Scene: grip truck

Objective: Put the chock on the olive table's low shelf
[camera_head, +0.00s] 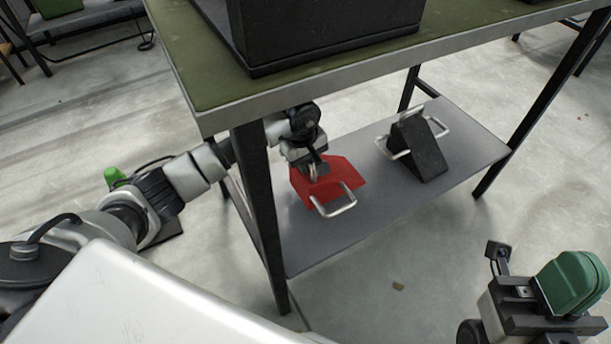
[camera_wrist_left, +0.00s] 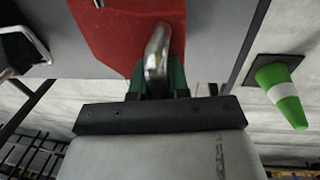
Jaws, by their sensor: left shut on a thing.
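The red chock (camera_head: 318,184) has a metal loop handle on its near side and hangs at or just above the grey low shelf (camera_head: 385,192) of the olive table (camera_head: 200,70). My left gripper (camera_head: 315,172) is shut on the chock's other metal handle (camera_wrist_left: 157,50). In the left wrist view the green fingers grip this handle, with the red chock (camera_wrist_left: 105,35) beyond it. I cannot tell whether the chock touches the shelf. My right gripper (camera_head: 570,285) is at the lower right, away from the table; its opening is unclear.
A black wedge chock (camera_head: 425,150) with metal handles stands on the shelf to the right of the red one. A table leg (camera_head: 260,200) stands close beside my left arm. A dark case (camera_head: 320,30) sits on the tabletop. A green-and-white cone (camera_wrist_left: 283,98) stands on the floor.

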